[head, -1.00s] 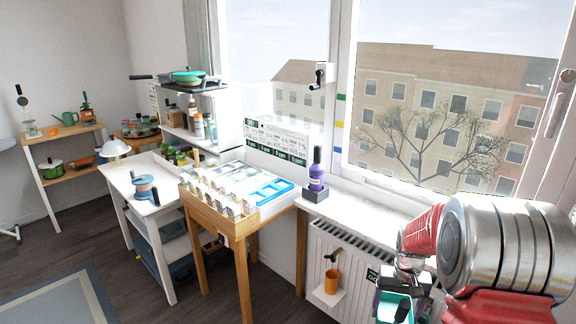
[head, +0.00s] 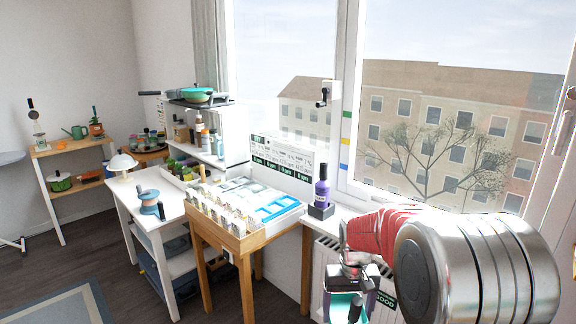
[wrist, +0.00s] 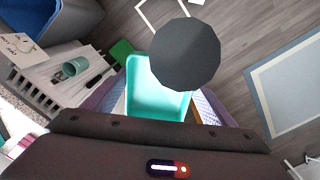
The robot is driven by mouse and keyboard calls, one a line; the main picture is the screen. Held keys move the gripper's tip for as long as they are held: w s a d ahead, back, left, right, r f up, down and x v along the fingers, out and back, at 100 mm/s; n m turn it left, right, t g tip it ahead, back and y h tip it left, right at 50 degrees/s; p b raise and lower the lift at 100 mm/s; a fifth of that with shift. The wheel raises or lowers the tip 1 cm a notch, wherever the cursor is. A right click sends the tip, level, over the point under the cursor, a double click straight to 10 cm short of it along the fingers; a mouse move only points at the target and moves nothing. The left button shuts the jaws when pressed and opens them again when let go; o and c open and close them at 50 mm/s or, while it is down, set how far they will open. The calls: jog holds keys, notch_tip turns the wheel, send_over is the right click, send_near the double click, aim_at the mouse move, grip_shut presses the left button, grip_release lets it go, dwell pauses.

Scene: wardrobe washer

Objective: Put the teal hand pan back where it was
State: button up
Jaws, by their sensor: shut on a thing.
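The teal hand pan (wrist: 152,100) is a shallow rectangular pan in the middle of the wrist view. A dark, many-sided disc (wrist: 184,55), which looks like the end of its handle, covers its upper right part. My gripper (head: 350,284) is shut on the pan, with the purple fingers on either side of it in the wrist view. In the head view the gripper hangs at the lower right, in front of the radiator, and only a little of the pan and its dark handle shows. The exact grip point is hidden.
A wooden table with a tray of compartments (head: 262,212) stands left of my gripper. A purple bottle (head: 322,188) stands on the window sill. The wrist view shows a teal cup (wrist: 75,68) and a floor mat (wrist: 290,90).

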jog(key=c, duration=0.5)
jog(key=shift+o, duration=0.2)
jog(key=s+f, duration=0.4)
jog(key=f, duration=1.1)
jog(key=shift+d, duration=0.1)
